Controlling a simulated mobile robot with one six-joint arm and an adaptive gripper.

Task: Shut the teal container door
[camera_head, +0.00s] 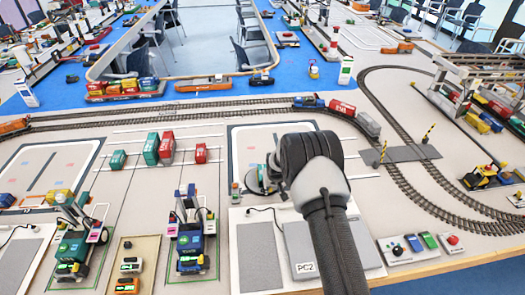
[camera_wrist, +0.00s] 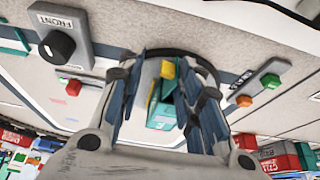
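My gripper (camera_wrist: 166,85) is open, with one dark finger on each side of the container. I cannot tell whether either finger touches it. In the head view my gripper (camera_head: 260,178) is low over the pale mat, and my arm hides most of the area around it. A bit of teal shows beside it.
A grey panel with a black knob (camera_wrist: 57,46) labelled FRONT and a panel with green and orange buttons (camera_wrist: 256,88) flank my gripper in the wrist view. Red and teal containers (camera_head: 166,147) stand to the left in the head view. Railway track (camera_head: 230,105) runs behind.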

